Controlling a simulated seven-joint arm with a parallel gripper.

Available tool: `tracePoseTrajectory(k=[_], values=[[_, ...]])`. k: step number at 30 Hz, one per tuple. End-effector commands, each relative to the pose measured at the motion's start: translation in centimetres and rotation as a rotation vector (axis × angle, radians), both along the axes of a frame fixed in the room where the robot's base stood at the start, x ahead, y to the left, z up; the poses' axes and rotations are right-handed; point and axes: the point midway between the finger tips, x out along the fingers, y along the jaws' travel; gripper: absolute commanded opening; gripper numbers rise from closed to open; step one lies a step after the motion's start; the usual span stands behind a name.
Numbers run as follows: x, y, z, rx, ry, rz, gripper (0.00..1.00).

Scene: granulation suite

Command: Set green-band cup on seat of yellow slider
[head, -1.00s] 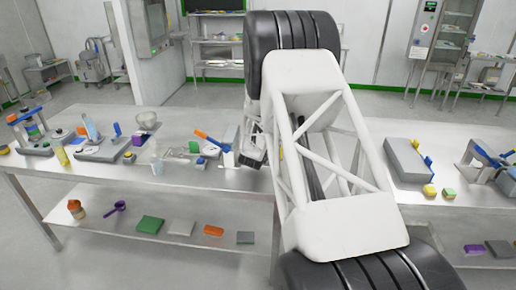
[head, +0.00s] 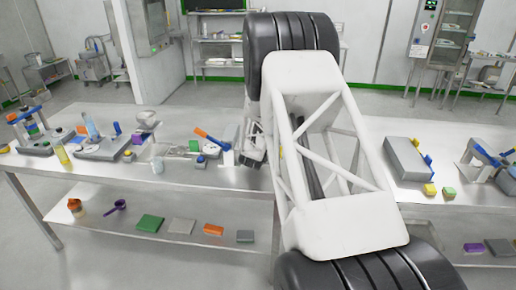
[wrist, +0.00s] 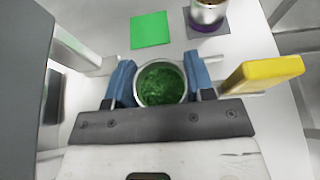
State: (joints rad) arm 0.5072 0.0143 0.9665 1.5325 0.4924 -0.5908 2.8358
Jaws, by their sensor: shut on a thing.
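My gripper (wrist: 160,78) has blue fingers on both sides of a round metal cup (wrist: 161,90) and is shut on it. The cup is seen from above, with green granules inside; its outer band is hidden. A yellow block (wrist: 262,74) lies just right of the right finger in the wrist view; I cannot tell whether it belongs to the yellow slider. In the head view my gripper (head: 251,150) is over the bench, partly behind my arm, and the cup cannot be made out there.
In the wrist view a green square pad (wrist: 151,30) lies ahead, with a purple-banded cup (wrist: 208,14) on a grey pad beside it. In the head view, a blue-and-orange lever (head: 211,138) stands left of my gripper. A grey box (head: 408,160) is on the right bench.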

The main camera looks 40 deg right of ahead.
Motion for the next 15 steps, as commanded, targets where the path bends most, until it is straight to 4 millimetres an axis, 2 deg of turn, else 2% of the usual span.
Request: tracePoseTrajectory(k=[7, 8, 13, 15], values=[[0.03, -0.01, 0.07, -0.001, -0.001, 0.0, 0.23], [0.03, -0.01, 0.07, -0.001, -0.001, 0.0, 0.51], [0.04, -0.02, 0.07, -0.001, -0.001, 0.0, 0.77], [0.03, -0.02, 0.06, -0.001, -0.001, 0.0, 0.79]])
